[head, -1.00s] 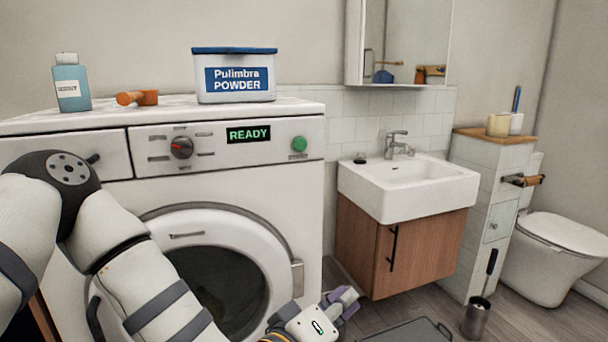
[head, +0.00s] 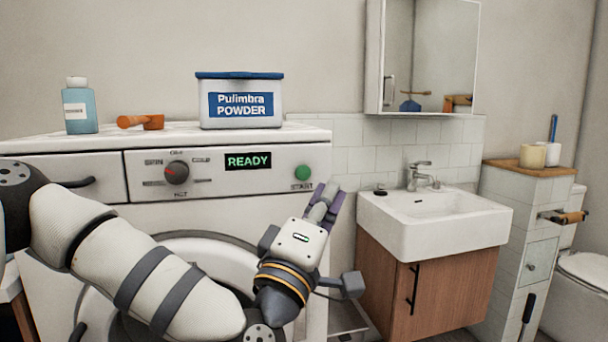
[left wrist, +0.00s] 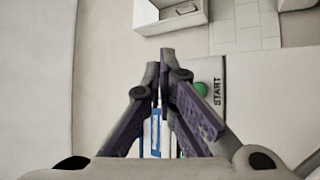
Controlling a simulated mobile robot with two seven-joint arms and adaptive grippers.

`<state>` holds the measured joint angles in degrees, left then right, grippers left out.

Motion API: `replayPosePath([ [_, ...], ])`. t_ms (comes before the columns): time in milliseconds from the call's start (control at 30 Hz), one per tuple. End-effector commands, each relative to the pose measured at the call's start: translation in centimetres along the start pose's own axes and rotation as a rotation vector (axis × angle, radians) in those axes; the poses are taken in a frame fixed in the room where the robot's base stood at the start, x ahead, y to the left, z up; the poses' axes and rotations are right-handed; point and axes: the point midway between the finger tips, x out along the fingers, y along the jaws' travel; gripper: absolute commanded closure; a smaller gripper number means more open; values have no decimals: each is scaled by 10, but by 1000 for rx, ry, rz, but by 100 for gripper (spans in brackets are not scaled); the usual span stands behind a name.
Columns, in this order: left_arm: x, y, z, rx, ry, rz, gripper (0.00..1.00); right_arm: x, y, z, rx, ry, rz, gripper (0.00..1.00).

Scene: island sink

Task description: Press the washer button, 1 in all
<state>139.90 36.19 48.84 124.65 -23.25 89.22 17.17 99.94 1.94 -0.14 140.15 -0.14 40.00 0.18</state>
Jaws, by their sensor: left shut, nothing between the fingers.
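The white washer (head: 232,205) stands at the left, with a lit READY display (head: 248,161) on its panel. Its green START button (head: 303,172) is at the right end of the panel. My left gripper (head: 328,197) is shut and empty, pointing up just below and to the right of the button in the head view. In the left wrist view the green button (left wrist: 201,89) shows just right of the shut fingers (left wrist: 167,58), beside the word START. I cannot tell how far the fingertips are from the panel. My right gripper is not in view.

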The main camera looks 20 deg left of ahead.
Motion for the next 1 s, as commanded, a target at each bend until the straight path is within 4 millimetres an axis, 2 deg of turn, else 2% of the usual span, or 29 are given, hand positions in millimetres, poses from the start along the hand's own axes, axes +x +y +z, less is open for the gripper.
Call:
replayPosePath([
  [300,28,-26,-20,1,1,-5,100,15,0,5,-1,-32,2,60],
  [600,54,-42,-39,1,0,-3,100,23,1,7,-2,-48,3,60],
  [1000,59,-44,-43,1,-1,-2,100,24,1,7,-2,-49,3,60],
])
